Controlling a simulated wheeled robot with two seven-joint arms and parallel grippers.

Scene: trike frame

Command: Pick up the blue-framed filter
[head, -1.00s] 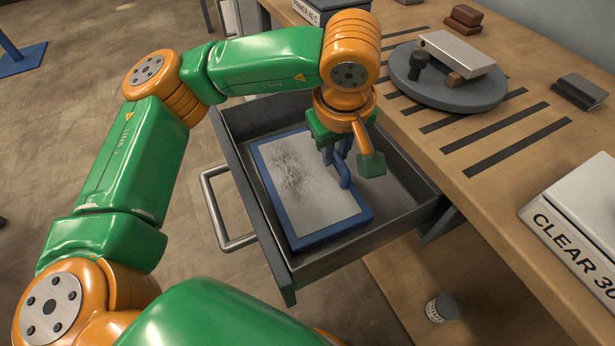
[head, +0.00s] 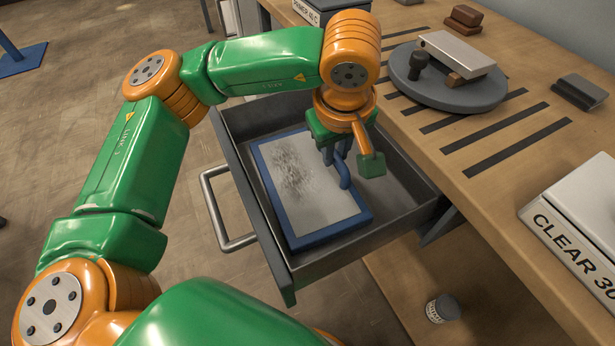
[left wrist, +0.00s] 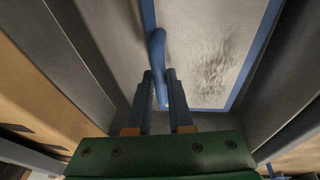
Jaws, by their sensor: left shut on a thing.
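The blue-framed filter (head: 304,205) lies in the open grey drawer (head: 290,262). It has a pale mesh panel with a dark smudge and a blue handle (head: 344,172) on its right side. My left gripper (head: 341,155) reaches down over the filter, its fingers at the handle. In the left wrist view the two fingers (left wrist: 160,92) are shut on the handle (left wrist: 157,48), and the filter's mesh (left wrist: 212,50) lies beyond. The fingertips are partly hidden in the head view. My right gripper is not in view.
The drawer's walls stand close around the filter, with its pull handle (head: 226,215) on the left. The wooden bench (head: 450,140) on the right holds a round grey turntable (head: 448,92), a dark block (head: 580,92) and a labelled box (head: 580,215). A small can (head: 442,308) stands below.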

